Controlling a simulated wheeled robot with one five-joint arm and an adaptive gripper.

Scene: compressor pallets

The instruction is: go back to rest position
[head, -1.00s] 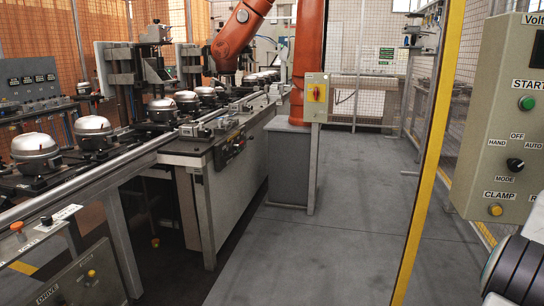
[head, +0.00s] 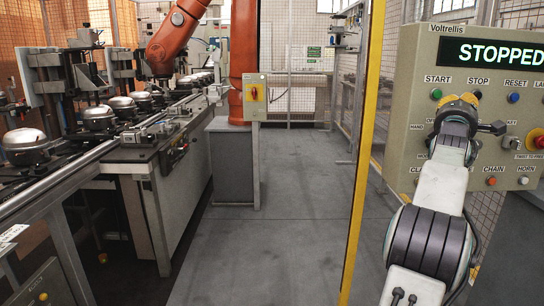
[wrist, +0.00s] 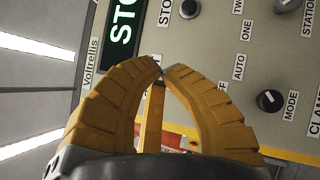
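My gripper (head: 458,101) is at the right in the head view, in front of the control panel (head: 412,88). Its yellow fingers also show in the wrist view (wrist: 163,73), curved inward with their tips together and nothing held between them. My arm is raised, and the gripper hides part of the panel's middle row of controls. The panel's display (head: 492,52) reads STOPPED. In the wrist view the panel (wrist: 225,50) appears tilted, with a MODE knob (wrist: 269,101) to the right of the fingers. I cannot tell whether the gripper touches the panel.
A yellow post (head: 362,150) stands left of my arm. A conveyor with several compressors (head: 98,112) runs along the left. An orange robot arm (head: 178,38) stands behind it, beside a switch box (head: 254,97). Grey floor (head: 275,225) between conveyor and post is clear.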

